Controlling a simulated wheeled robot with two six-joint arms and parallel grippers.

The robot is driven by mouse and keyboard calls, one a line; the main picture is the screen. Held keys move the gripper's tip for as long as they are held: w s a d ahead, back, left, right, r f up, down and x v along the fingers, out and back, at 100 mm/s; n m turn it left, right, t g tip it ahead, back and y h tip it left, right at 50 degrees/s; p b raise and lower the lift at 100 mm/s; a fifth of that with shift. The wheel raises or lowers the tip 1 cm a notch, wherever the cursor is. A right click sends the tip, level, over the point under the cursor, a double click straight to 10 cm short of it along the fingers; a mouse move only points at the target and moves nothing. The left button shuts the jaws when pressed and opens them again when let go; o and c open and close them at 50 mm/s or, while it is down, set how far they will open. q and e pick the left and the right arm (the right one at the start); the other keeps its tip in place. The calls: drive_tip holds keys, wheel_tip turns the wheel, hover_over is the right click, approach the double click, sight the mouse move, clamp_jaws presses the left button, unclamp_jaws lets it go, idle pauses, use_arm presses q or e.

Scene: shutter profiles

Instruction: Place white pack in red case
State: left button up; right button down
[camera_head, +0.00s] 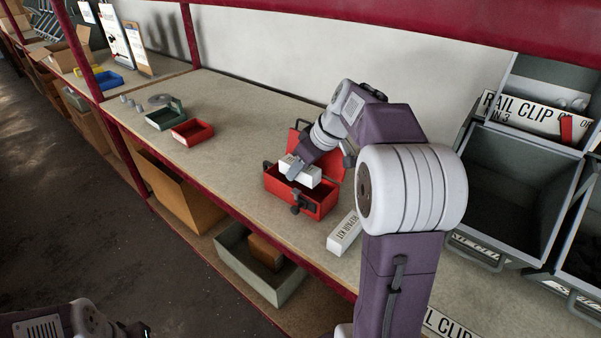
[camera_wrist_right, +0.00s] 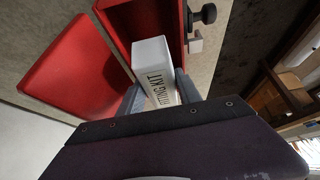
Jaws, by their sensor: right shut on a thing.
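The red case (camera_head: 316,200) stands open on the workbench, its lid tipped up at the back. In the right wrist view its red wall (camera_wrist_right: 118,22) and lid (camera_wrist_right: 72,65) show. My right gripper (camera_head: 298,170) is shut on the white pack (camera_head: 313,176), with a finger on either side. In the right wrist view the pack (camera_wrist_right: 154,58) shows black lettering ending in "KIT". The pack is at the case's opening; I cannot tell whether it touches the case floor. Part of my left arm shows at the lower left, but its fingers do not.
A white repair kit box (camera_head: 344,233) lies on the bench right of the case. A small red tray (camera_head: 192,132) and a green-grey tray (camera_head: 165,116) stand farther left. Grey bins (camera_head: 510,190) stand at the right. The bench between the small trays and case is clear.

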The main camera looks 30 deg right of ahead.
drive_tip(key=shift+f, duration=0.25)
drive_tip(key=shift+f+b, duration=0.4)
drive_tip(key=shift+f, duration=0.2)
drive_tip(key=c, duration=1.1)
unclamp_jaws()
